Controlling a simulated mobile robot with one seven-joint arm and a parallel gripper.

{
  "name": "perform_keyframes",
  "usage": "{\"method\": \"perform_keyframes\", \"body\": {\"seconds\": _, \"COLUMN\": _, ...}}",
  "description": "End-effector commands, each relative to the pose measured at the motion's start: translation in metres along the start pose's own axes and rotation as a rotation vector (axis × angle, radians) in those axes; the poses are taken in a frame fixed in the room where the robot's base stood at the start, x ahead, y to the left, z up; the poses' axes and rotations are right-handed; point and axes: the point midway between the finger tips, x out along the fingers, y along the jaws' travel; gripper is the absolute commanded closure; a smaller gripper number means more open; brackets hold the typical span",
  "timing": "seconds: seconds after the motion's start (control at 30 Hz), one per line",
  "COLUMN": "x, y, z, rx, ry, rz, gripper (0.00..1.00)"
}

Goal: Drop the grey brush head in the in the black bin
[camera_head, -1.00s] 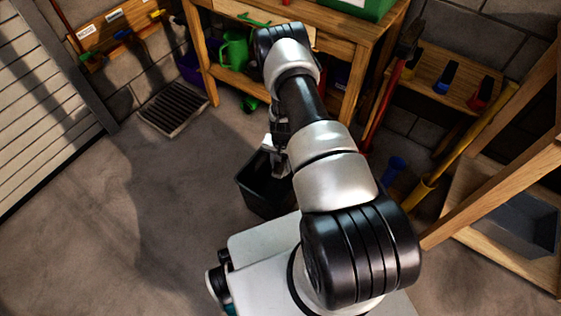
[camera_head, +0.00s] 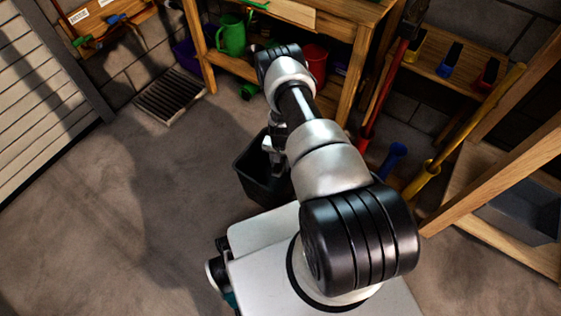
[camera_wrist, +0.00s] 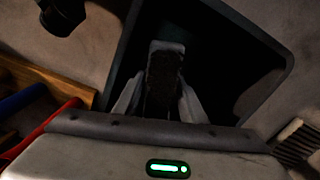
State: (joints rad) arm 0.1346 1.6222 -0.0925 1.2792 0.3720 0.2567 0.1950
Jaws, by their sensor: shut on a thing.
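The black bin (camera_head: 256,178) stands on the floor beside my base, partly hidden by my arm. Its open top and rim (camera_wrist: 285,62) fill much of the wrist view. My gripper (camera_head: 268,148) is low over the bin; in the wrist view my gripper (camera_wrist: 162,108) points into the bin's opening. It is shut on the grey brush head (camera_wrist: 165,66), which has a dark middle and a paler grey edge. The brush head lies over or within the opening; its exact depth cannot be told. In the head view it is hidden or too small to make out.
A wooden workbench (camera_head: 350,50) stands behind the bin, with a green watering can (camera_head: 231,36) and a red bucket (camera_head: 314,62) on its lower shelf. A floor grate (camera_head: 170,95) lies to the left. Long-handled tools and a wooden frame are at right. Left floor is clear.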

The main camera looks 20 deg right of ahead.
Motion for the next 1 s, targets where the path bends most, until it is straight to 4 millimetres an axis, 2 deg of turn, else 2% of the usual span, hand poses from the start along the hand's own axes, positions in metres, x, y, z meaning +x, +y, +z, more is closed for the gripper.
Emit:
{"method": "perform_keyframes", "body": {"seconds": 0.27, "x": 0.001, "y": 0.000, "z": 0.000, "rx": 0.000, "ry": 0.000, "rz": 0.000, "gripper": 0.86}}
{"method": "perform_keyframes", "body": {"seconds": 0.3, "x": 0.001, "y": 0.000, "z": 0.000, "rx": 0.000, "ry": 0.000, "rz": 0.000, "gripper": 0.61}}
{"method": "perform_keyframes", "body": {"seconds": 0.43, "x": 0.001, "y": 0.000, "z": 0.000, "rx": 0.000, "ry": 0.000, "rz": 0.000, "gripper": 0.41}}
{"method": "perform_keyframes", "body": {"seconds": 0.77, "x": -0.002, "y": 0.000, "z": 0.000, "rx": 0.000, "ry": 0.001, "rz": 0.000, "gripper": 0.41}}
{"method": "perform_keyframes", "body": {"seconds": 0.87, "x": -0.014, "y": -0.001, "z": -0.001, "rx": 0.000, "ry": 0.002, "rz": -0.001, "gripper": 0.41}}
{"method": "perform_keyframes", "body": {"seconds": 1.0, "x": -0.043, "y": -0.001, "z": -0.001, "rx": 0.000, "ry": 0.003, "rz": -0.001, "gripper": 0.41}}
